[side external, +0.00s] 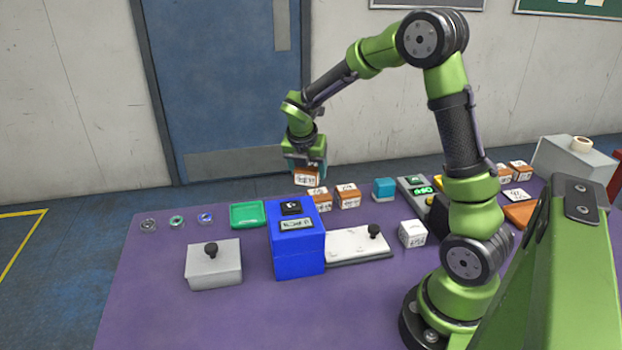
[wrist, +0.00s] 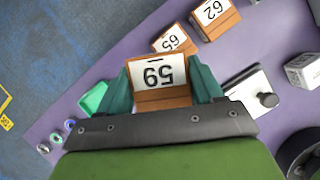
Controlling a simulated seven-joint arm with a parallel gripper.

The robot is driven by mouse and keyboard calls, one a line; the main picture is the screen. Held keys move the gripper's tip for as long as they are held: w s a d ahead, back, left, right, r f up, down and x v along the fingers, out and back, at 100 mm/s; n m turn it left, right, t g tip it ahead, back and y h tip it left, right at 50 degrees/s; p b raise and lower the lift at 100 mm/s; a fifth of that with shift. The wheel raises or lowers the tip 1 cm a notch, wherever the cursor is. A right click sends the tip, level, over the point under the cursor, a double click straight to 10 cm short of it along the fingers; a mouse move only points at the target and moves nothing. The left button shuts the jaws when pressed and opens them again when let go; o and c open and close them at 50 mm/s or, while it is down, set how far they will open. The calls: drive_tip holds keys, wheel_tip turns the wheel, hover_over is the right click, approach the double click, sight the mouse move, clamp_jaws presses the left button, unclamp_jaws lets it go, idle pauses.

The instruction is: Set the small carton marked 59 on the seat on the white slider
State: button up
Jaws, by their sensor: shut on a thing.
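The slider also shows in the wrist view (wrist: 245,88).
A blue box (side external: 296,245) with a small display stands left of the slider. A grey block (side external: 214,264) with a knob and a green tray (side external: 247,214) lie further left. A white cube (side external: 412,234) is right of the slider.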

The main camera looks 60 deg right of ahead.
drive_tip(key=s+m+g, duration=0.3)
drive_tip(key=s+m, duration=0.3)
drive_tip(key=m, duration=0.3)
drive_tip(key=m+g+y, duration=0.2)
drive_tip(key=m+y, duration=0.5)
drive_tip(key=m, duration=1.5)
hover_over(345, 247)
drive_tip(key=w+d, duration=0.1)
wheel_tip(345, 247, down, 3)
drive_tip(key=shift+f, duration=0.15)
drive_tip(key=shift+w+f, duration=0.1)
drive_tip(key=shift+f, duration=2.25)
drive_tip(key=shift+f, duration=0.1)
drive_tip(key=o, duration=0.8)
drive_tip(key=shift+o, duration=0.4)
